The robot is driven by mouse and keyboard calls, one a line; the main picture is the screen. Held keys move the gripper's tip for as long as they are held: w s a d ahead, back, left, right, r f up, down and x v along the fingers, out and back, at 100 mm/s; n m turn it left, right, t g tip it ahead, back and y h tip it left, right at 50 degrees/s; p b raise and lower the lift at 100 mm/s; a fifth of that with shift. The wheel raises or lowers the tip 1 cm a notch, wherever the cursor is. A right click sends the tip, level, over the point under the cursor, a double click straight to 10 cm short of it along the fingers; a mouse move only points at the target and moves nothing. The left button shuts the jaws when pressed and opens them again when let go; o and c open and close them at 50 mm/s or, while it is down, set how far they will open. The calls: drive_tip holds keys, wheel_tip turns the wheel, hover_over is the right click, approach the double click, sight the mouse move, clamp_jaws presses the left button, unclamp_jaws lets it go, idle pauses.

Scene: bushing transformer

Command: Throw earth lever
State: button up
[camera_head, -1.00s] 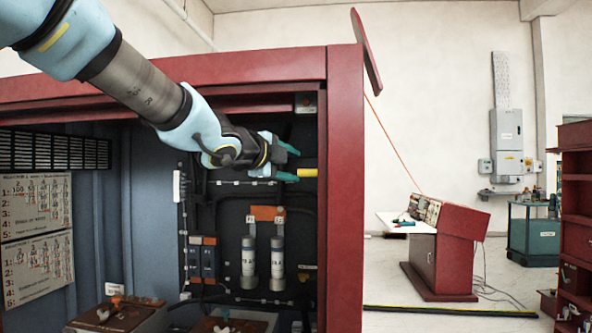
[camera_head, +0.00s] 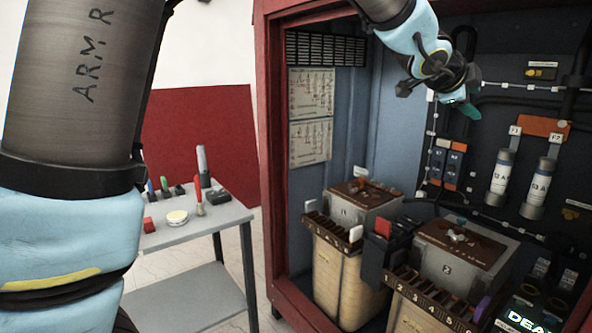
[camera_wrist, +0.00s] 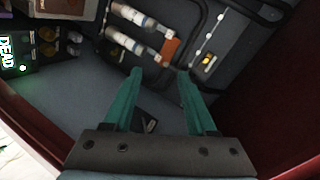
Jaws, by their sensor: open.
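A small plate with a yellow part (camera_head: 541,72) sits high on the dark back panel inside the cabinet. It looks like the lever, but I cannot tell its exact position. It also shows in the wrist view as a small yellow part (camera_wrist: 208,61), beyond the fingertips and to their right. My gripper (camera_head: 468,106) hangs in the upper part of the cabinet, left of the yellow part and apart from it. In the wrist view my gripper (camera_wrist: 160,72) has its two teal fingers spread with nothing between them.
Two white cylindrical fuses (camera_head: 502,172) stand on the back panel below an orange block (camera_head: 544,127). Two transformers (camera_head: 345,270) stand on the cabinet floor. A grey side table (camera_head: 200,232) with tools stands outside, left of the red cabinet frame (camera_head: 268,150).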

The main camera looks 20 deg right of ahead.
drive_tip(key=w+a+f+n+t+y, duration=0.1)
drive_tip(key=w+a+f+n+y, duration=0.35)
drive_tip(key=a, duration=0.55)
drive_tip(key=w+a+f+n+t+y, duration=0.1)
drive_tip(key=w+a+f+n, duration=0.3)
drive_tip(key=w+a+f, duration=0.45)
drive_tip(key=w+a+f+n+t+y, duration=0.1)
drive_tip(key=w+a+f+n+y, duration=0.3)
drive_tip(key=a, duration=0.7)
drive_tip(key=s+a+f+n+g+y, duration=0.1)
drive_tip(key=a+f+n, duration=0.25)
drive_tip(key=a, duration=0.45)
drive_tip(key=s+a+f+n+g+y, duration=0.15)
drive_tip(key=a+n, duration=0.25)
drive_tip(key=a, duration=0.5)
drive_tip(key=s+a+f+n+g, duration=0.1)
drive_tip(key=s+a+f+n, duration=0.2)
drive_tip(key=a, duration=0.3)
drive_tip(key=s+a+f+n+g+y, duration=0.1)
drive_tip(key=s+a+f+n+g, duration=0.1)
drive_tip(key=s+a+n, duration=0.2)
drive_tip(key=shift+s+a+f+n, duration=0.3)
drive_tip(key=shift+s+a+f, duration=0.1)
drive_tip(key=shift+s+a, duration=0.85)
